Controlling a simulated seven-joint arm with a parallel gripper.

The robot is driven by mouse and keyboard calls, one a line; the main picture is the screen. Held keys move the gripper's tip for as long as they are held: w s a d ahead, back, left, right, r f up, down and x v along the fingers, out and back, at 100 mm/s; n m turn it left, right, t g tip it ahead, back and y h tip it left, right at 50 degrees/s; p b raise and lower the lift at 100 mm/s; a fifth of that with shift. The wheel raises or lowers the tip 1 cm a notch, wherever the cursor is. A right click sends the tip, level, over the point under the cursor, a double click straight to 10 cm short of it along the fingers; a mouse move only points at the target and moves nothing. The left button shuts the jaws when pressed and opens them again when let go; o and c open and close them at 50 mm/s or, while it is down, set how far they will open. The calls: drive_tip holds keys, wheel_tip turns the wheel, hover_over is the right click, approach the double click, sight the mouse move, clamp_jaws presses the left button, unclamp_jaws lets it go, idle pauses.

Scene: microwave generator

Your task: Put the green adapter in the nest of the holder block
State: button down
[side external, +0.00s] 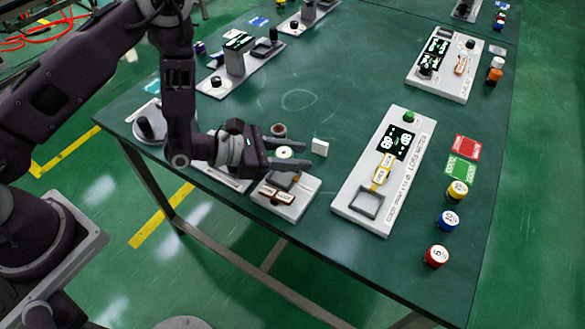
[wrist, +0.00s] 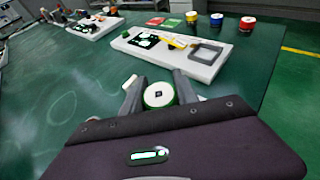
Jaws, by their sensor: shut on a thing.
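A round adapter with a white face and green rim (wrist: 158,94) sits between the two fingers of my gripper (wrist: 158,82) in the wrist view. In the side view the same pale disc (side external: 284,152) shows between the fingers, and my gripper (side external: 300,153) is shut on it. The adapter is held above the table, its lower part hidden.
A long white meter panel (side external: 413,150) with a square frame (side external: 367,203) lies to the right. A small white cube (side external: 319,147) and a brown round piece (side external: 278,130) are near my fingers. Yellow, blue and red-topped cylinders (side external: 448,220) line the right edge.

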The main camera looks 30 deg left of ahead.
sight(295, 176)
wheel_tip(295, 176, down, 4)
drive_tip(key=shift+f, duration=0.1)
drive_tip(key=shift+f, duration=0.15)
drive_tip(key=c, duration=0.9)
unclamp_jaws()
drive_tip(key=shift+c, duration=0.2)
